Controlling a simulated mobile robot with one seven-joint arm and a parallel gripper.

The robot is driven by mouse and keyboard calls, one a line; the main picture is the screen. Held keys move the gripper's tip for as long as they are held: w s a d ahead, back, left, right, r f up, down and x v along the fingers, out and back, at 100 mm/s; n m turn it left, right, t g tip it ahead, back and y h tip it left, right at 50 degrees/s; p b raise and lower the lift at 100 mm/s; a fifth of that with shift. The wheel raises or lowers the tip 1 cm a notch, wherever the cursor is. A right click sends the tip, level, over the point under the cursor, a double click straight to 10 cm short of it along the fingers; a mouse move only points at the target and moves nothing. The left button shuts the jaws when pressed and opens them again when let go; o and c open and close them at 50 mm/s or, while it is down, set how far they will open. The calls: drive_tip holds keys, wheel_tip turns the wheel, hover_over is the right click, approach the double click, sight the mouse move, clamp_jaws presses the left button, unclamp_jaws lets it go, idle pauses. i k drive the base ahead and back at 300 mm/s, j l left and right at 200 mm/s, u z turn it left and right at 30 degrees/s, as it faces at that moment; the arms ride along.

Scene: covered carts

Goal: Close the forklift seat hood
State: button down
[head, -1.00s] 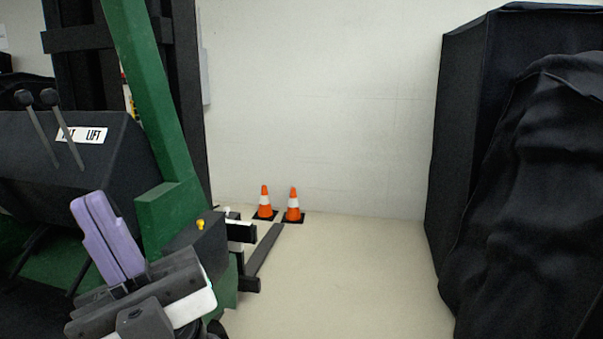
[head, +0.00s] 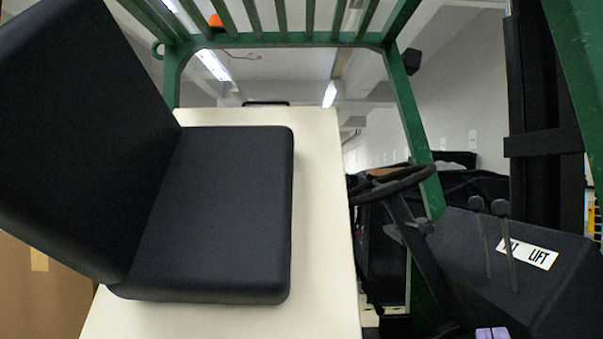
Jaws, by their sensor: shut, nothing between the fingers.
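The forklift seat hood (head: 322,215) is a cream panel with a black seat (head: 225,200) on it, filling the left and middle of the head view. The panel appears steeply raised, with the seat face turned toward me and the backrest (head: 75,130) at the left. Its lower edge runs out of the picture. My gripper (head: 492,333) shows only as purple fingertips at the bottom right edge, together and empty. It is right of the hood and apart from it in the picture, in front of the black console.
A green overhead guard (head: 280,38) spans above the hood, with a green post (head: 410,130) behind. Right of the hood are the steering wheel (head: 395,183), two levers (head: 505,240) and the console (head: 565,285). A brown box (head: 45,290) stands at lower left.

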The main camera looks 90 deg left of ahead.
sight(232, 222)
drive_tip(key=u, duration=1.3)
